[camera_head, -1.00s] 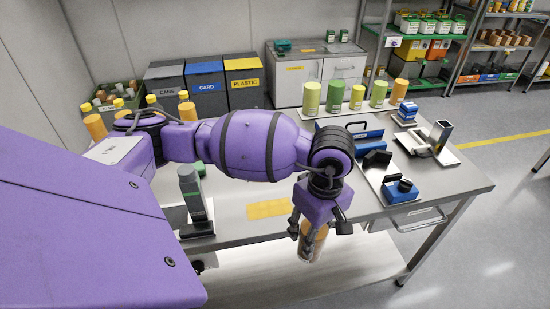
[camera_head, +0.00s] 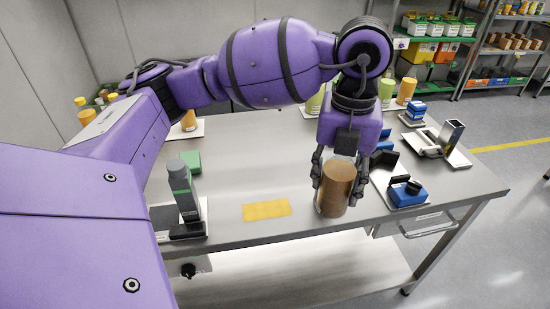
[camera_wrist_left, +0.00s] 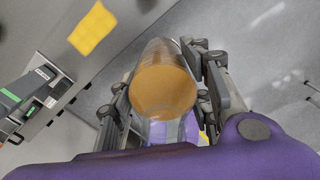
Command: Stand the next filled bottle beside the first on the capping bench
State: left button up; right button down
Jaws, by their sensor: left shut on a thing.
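My left gripper (camera_head: 338,188) is shut on a clear bottle (camera_head: 334,190) with orange-brown contents. The bottle looks roughly upright, above the front right part of the steel bench (camera_head: 240,176); its height above the top cannot be told. In the left wrist view the bottle (camera_wrist_left: 163,88) sits between the fingers. An orange bottle (camera_head: 188,122) stands on a light tray at the back left of the bench, partly behind my arm. My right gripper is out of view.
A yellow pad (camera_head: 267,210) lies at the front edge, left of the held bottle. A grey-green device (camera_head: 184,192) stands farther left. A blue clamp-like tool (camera_head: 407,190) is close on the right. Green containers (camera_head: 386,92) stand behind. The middle of the bench is clear.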

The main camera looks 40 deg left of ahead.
pick_arm(q)
jog(key=shift+a+r+n, duration=0.1)
jog(key=shift+a+n, duration=0.05)
jog(key=shift+n, duration=0.15)
jog(key=shift+w+a+f+p, duration=0.25)
jog(key=shift+w+a+f, duration=0.05)
jog(key=shift+a+f, duration=1.9)
jog(key=shift+w+a+f+p, duration=0.2)
jog(key=shift+w+a+f, duration=0.05)
jog(key=shift+a+f, duration=1.95)
jog(key=shift+w+a+f+p, duration=0.3)
jog(key=shift+a+f, duration=1.65)
jog(key=shift+a, duration=0.45)
jog(key=shift+f, duration=0.2)
jog(key=o, duration=1.6)
jog(key=shift+c, duration=0.2)
